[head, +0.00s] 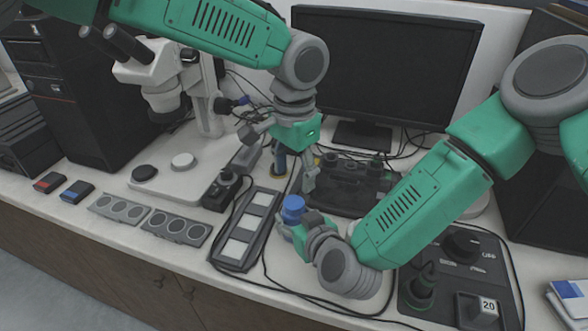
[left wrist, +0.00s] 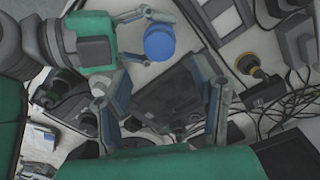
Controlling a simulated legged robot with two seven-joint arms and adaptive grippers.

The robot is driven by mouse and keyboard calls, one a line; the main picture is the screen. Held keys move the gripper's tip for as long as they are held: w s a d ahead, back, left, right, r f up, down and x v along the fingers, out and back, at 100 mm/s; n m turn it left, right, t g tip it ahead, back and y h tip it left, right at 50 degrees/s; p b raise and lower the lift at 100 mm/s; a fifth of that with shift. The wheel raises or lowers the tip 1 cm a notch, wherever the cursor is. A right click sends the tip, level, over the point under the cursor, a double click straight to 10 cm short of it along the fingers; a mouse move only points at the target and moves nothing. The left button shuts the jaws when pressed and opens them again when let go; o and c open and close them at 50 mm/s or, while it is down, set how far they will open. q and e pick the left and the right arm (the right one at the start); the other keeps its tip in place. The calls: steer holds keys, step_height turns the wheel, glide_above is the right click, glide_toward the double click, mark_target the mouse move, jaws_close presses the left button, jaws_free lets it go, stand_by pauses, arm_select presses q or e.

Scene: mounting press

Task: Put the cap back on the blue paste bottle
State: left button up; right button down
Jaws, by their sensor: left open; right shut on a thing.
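A blue round piece, seemingly the blue paste bottle (head: 293,207), stands upright at the front middle of the bench. It also shows in the left wrist view (left wrist: 160,43). My right gripper (head: 287,229) is shut on it from the right and front; its fingers hide the lower part. I cannot tell whether a separate cap sits on top. My left gripper (head: 281,160) is open and empty, higher and farther back, fingers pointing down. In the left wrist view its fingers (left wrist: 152,75) spread on either side below the blue piece, apart from it.
A grey frame with pale panels (head: 239,247) lies left of the bottle. A dark control box (head: 352,184) stands behind, a control panel (head: 465,268) at right. A microscope (head: 175,85) and a monitor (head: 385,65) stand at the back. Cables cross the bench.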

mark_target(294, 201)
arm_select(q)
steer(key=shift+r+n, duration=0.15)
steer(key=shift+n, duration=0.55)
steer(key=shift+f, duration=4.05)
steer(key=c, duration=1.2)
steer(key=o, duration=1.4)
